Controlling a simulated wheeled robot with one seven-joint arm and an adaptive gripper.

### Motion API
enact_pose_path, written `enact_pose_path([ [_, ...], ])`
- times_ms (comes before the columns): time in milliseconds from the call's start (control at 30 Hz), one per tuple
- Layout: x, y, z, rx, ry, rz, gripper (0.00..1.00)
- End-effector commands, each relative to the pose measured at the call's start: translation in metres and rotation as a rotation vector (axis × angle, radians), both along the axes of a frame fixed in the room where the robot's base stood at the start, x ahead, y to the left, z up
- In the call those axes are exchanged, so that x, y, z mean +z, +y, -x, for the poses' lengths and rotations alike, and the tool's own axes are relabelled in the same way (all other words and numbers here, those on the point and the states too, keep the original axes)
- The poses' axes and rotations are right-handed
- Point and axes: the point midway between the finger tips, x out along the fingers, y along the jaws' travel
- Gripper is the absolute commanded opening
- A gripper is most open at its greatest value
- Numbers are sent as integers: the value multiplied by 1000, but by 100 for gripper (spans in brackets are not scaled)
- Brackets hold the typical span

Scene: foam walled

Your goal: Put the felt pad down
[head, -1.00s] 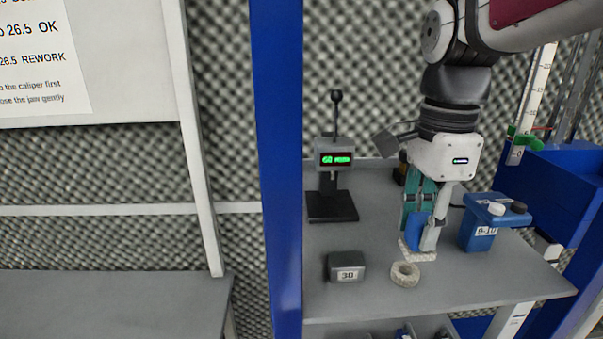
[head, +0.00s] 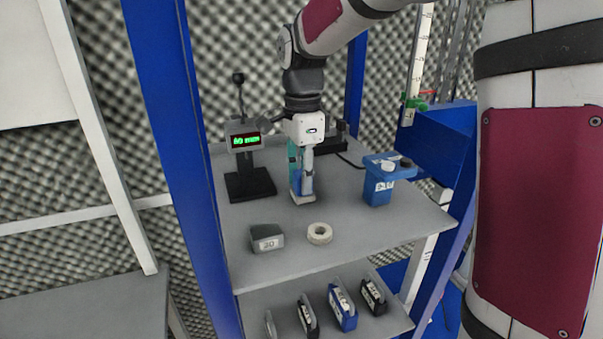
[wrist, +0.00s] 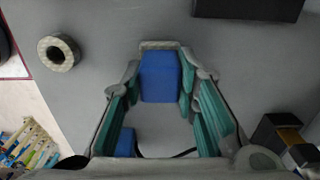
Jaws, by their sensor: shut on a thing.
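The felt pad is a blue block (wrist: 160,76) with a pale sole, between my gripper's teal-lined fingers in the wrist view. In the head view its pale lower edge (head: 302,199) shows just at or above the grey bench top (head: 345,205). I cannot tell whether it touches the bench. My gripper (head: 302,188) points down and is shut on the pad; it also shows in the wrist view (wrist: 160,85). The fingers hide part of the pad.
A gauge (head: 248,165) with a green display stands left of my gripper. A grey block (head: 266,238) marked 30 and a pale ring (head: 319,234) sit in front. A blue holder (head: 378,186) stands at right. The lower shelf (head: 285,310) holds several small items.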

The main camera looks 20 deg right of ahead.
Motion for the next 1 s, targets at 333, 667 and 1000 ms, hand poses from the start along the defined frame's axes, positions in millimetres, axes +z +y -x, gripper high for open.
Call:
enact_pose_path([
  [333, -4, 0, -1, 0, 0, 0, 5],
  [667, -4, 0, -1, 0, 0, 0, 48],
  [1000, 23, 0, -3, 1, -6, 0, 48],
])
